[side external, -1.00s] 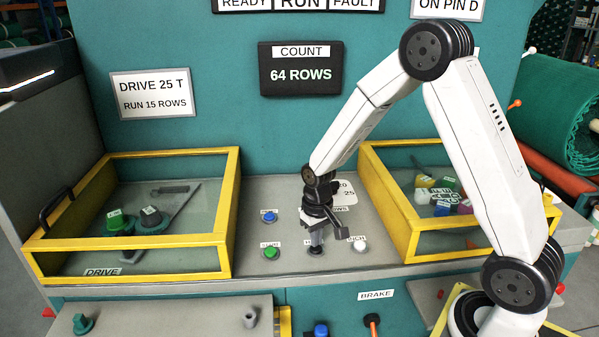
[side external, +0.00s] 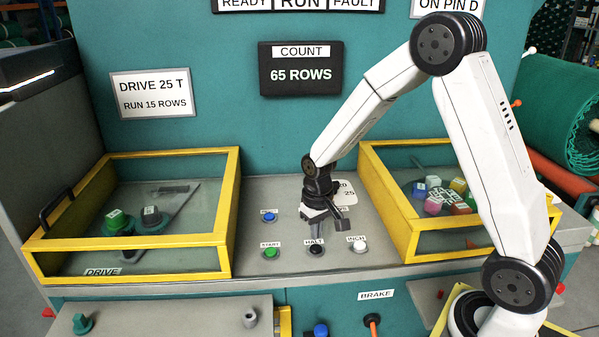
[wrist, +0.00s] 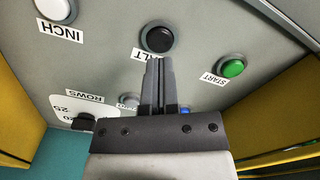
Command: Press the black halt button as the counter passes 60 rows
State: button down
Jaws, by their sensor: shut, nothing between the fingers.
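The black halt button (side external: 316,250) sits on the grey panel between the green start button (side external: 270,253) and the white inch button (side external: 360,247). It shows uncovered in the wrist view (wrist: 157,39), with its HALT label partly behind my fingers. My gripper (side external: 318,235) is shut and empty; its fingertips are apart from the button, behind it and seemingly above the panel. In the wrist view the fingertips (wrist: 158,62) end just short of the button. The counter (side external: 301,75) reads 65 ROWS.
A blue button (side external: 269,215) lies behind the start button. Yellow-framed clear boxes stand left (side external: 233,215) and right (side external: 408,240) of the panel. A sign (side external: 151,95) reads DRIVE 25 T, RUN 15 ROWS. The display above shows RUN (side external: 300,3) brightest.

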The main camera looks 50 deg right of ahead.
jog(key=shift+r, duration=1.8)
jog(key=shift+s+a+r, duration=0.1)
jog(key=shift+s+a, duration=0.25)
jog(key=s+a+n+t, duration=0.2)
jog(key=s+a, duration=0.3)
jog(key=s, duration=0.5)
jog(key=shift+s+a+r+n+t, duration=0.2)
jog(key=shift+a+r+n+t, duration=0.15)
jog(key=shift+n, duration=0.15)
dwell(0.4)
